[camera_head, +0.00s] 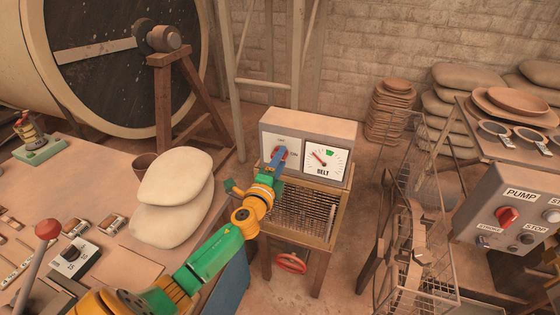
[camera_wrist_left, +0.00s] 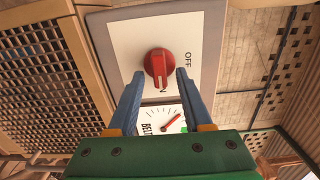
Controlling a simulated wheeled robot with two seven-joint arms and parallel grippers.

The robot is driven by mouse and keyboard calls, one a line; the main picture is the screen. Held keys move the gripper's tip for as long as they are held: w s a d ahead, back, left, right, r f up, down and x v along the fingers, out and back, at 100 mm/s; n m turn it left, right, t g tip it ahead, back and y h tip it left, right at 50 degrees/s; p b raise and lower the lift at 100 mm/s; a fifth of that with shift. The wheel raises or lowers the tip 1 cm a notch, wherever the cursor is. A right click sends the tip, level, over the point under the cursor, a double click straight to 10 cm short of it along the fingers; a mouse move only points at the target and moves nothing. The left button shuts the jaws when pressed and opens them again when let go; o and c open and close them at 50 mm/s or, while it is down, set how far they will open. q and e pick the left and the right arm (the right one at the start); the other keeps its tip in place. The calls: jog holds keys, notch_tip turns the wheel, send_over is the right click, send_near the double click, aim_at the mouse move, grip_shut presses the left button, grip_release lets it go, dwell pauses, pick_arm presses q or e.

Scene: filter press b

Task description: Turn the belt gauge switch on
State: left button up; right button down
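The belt gauge box has a white switch plate with a red knob (camera_wrist_left: 158,66) and a BELT dial (camera_head: 325,160) to its right. In the left wrist view the knob's ridge runs up and down, its lower end towards a partly hidden label ending in N. OFF is printed to the right. My left gripper (camera_head: 279,156) is at the switch in the head view. In the left wrist view its blue fingers (camera_wrist_left: 159,75) are apart, one on each side of the knob; contact is unclear. The dial needle points up-left in the head view. My right gripper is out of view.
The gauge box stands on a wooden stand (camera_head: 325,222) with a mesh front and a red handwheel (camera_head: 291,263) below. Pale sacks (camera_head: 175,190) lie on the table at left. A wire rack (camera_head: 415,240) and a PUMP panel (camera_head: 510,208) stand at right.

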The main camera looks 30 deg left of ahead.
pick_arm(q)
jog(key=shift+s, duration=0.15)
jog(key=v, duration=0.7)
jog(key=s+d+f+n+g+h, duration=0.1)
jog(key=s+f+n+g, duration=0.3)
jog(key=f, duration=1)
jog(key=s+d+f+n+g+h, duration=0.15)
jog(key=s+f+g, duration=0.35)
jog(key=f, duration=0.8)
jog(key=s+d+f+n+g, duration=0.2)
jog(key=s+f, duration=0.3)
jog(key=s, duration=0.4)
jog(key=s+d+f+n+g+h, duration=0.1)
jog(key=s+d+f+n+g, duration=0.2)
jog(key=s, duration=0.7)
jog(key=s+d+f+n+g, duration=0.2)
jog(key=s+d+f, duration=0.1)
jog(key=s+f, duration=0.4)
jog(key=shift+s+d+f+g, duration=0.25)
jog(key=shift+s+d+g, duration=0.1)
jog(key=shift+s, duration=0.85)
